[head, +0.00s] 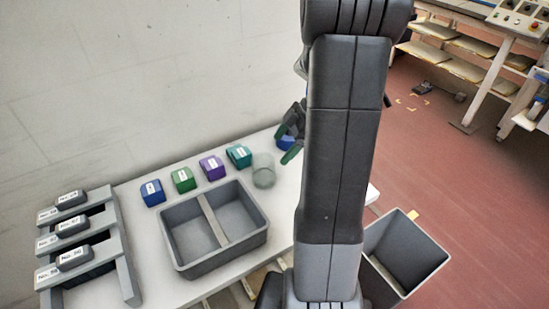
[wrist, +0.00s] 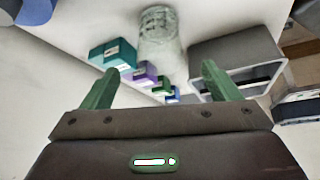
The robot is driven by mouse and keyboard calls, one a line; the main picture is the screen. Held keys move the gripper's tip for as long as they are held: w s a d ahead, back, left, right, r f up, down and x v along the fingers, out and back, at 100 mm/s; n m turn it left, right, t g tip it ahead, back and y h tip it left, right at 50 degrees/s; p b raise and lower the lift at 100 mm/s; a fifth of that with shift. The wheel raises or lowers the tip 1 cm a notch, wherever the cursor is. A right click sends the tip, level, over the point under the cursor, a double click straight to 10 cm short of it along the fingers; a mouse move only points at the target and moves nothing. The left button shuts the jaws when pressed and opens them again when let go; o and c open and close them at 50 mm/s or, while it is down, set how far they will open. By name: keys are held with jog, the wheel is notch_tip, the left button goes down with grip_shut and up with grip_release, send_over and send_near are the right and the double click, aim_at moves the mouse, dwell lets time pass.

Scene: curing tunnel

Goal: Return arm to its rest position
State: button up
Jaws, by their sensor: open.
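My gripper (head: 290,148) is near the back right part of the white table, partly hidden behind my own arm in the head view. In the wrist view my gripper (wrist: 158,88) shows its two green fingers spread apart with nothing held between them. A clear glass jar (head: 264,171) stands on the table just left of my gripper. The jar (wrist: 160,35) also shows in the wrist view, beyond the fingers. A round blue thing (head: 284,143) sits behind my gripper, mostly covered.
Blue (head: 152,193), green (head: 183,180), purple (head: 213,167) and teal (head: 239,156) boxes stand in a row. A grey two-compartment bin (head: 253,243) is in front. A labelled rack (head: 122,262) is at left. A grey bin (head: 425,262) stands right of my arm; red floor beyond.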

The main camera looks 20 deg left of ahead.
aim_at(264, 162)
jog(key=shift+w+d+r, duration=0.15)
jog(key=shift+d+r, duration=0.15)
jog(key=shift+r, duration=0.35)
jog(key=p+x, duration=0.2)
jog(key=x, duration=0.9)
jog(key=shift+a+f, duration=0.15)
jog(key=shift+f, duration=0.15)
jog(key=shift+a+f, duration=0.15)
jog(key=shift+f, duration=0.1)
jog(key=shift+r, duration=1.45)
